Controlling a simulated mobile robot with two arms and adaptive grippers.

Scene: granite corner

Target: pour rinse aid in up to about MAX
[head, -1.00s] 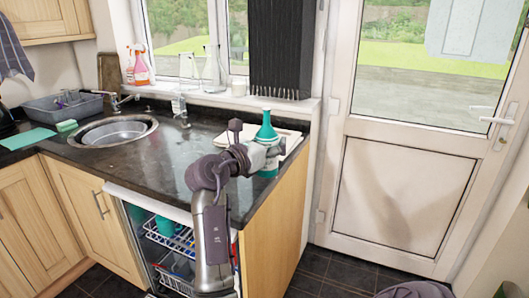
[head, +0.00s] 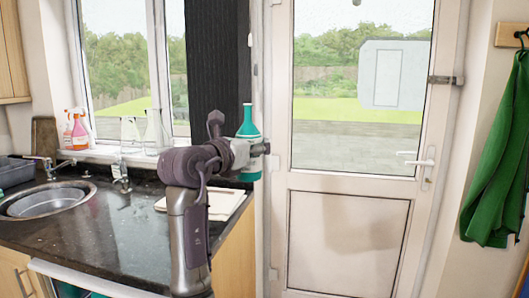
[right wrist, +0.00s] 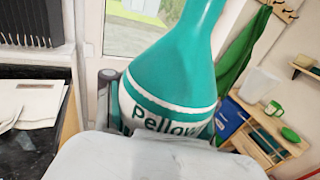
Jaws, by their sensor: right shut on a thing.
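My right gripper (head: 256,150) is shut around the body of a teal bottle (head: 248,121) with a narrow neck. The bottle is upright beyond the counter's right end, in front of the door frame. In the right wrist view the bottle (right wrist: 180,62) fills the middle, with a white label band that begins "Pello"; its top is cut off and its lower part is hidden by the gripper. My left gripper is not in view. The dishwasher under the counter shows only as a sliver at the bottom left (head: 62,275). No MAX mark can be seen.
Cream boards or papers (head: 222,203) lie at the right end of the dark counter (head: 95,232). A sink (head: 45,200) and taps are at the left. Spray bottles (head: 76,131) and glass vessels stand on the windowsill. A closed white door (head: 345,235) is behind; a green cloth (head: 495,165) hangs right.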

